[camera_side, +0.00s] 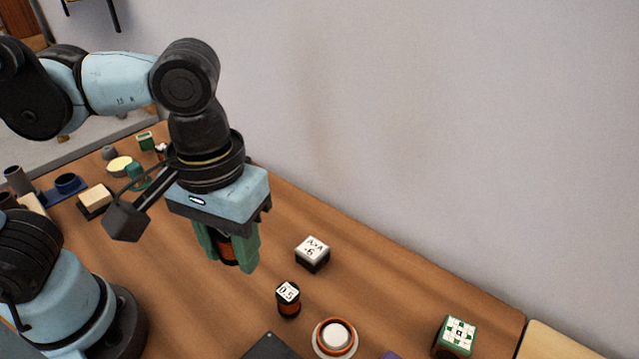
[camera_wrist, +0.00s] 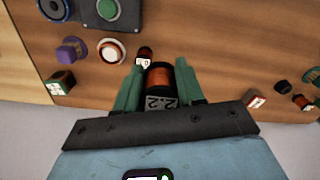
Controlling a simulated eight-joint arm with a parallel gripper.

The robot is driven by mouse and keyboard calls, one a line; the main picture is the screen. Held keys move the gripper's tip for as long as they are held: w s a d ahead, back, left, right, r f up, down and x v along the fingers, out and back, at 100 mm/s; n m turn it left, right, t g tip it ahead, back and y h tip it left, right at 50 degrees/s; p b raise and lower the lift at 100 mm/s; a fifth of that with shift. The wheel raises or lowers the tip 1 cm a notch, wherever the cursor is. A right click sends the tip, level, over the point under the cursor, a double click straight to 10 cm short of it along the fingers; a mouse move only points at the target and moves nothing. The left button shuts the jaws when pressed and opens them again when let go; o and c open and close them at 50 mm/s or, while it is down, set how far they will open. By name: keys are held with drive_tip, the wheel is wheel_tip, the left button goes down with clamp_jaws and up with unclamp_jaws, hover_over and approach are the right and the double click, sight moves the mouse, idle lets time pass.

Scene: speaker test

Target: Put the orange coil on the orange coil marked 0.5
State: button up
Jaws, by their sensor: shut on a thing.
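My gripper (camera_side: 228,257) is shut on an orange coil (camera_side: 228,246) with black ends and holds it above the table. In the wrist view the held coil (camera_wrist: 160,80) sits between the green fingers of my gripper (camera_wrist: 160,72), and its label reads 2.2. The orange coil marked 0.5 (camera_side: 288,303) stands upright on the table, its white label on top. It is lower and to the right of the held coil in the side view, apart from it. In the wrist view the marked coil (camera_wrist: 144,53) shows small, just beyond the left finger.
A white-topped block (camera_side: 312,255) stands behind the marked coil. A ringed white knob (camera_side: 336,336), a dark panel (camera_side: 268,349) and a green block (camera_side: 457,337) lie nearby. A purple piece (camera_wrist: 70,48) is near the knob. Several small things crowd the table's far left.

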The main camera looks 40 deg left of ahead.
sight(287, 294)
drive_tip(key=s+d+r, duration=0.1)
drive_tip(key=s+d, duration=0.4)
drive_tip(key=d, duration=0.1)
drive_tip(key=shift+s+d+r, duration=0.3)
drive_tip(key=shift+s+d, duration=0.1)
drive_tip(key=w+a+f, duration=0.1)
drive_tip(key=w+f, duration=0.1)
drive_tip(key=w, duration=0.1)
drive_tip(key=w+a+f, duration=0.1)
drive_tip(key=w+f, duration=0.1)
drive_tip(key=w, duration=0.2)
drive_tip(key=w+a+f, duration=0.2)
drive_tip(key=w, duration=0.1)
drive_tip(key=shift+w+f, duration=0.3)
drive_tip(key=shift+f, duration=2.15)
drive_tip(key=shift+f, duration=0.15)
drive_tip(key=o, duration=1)
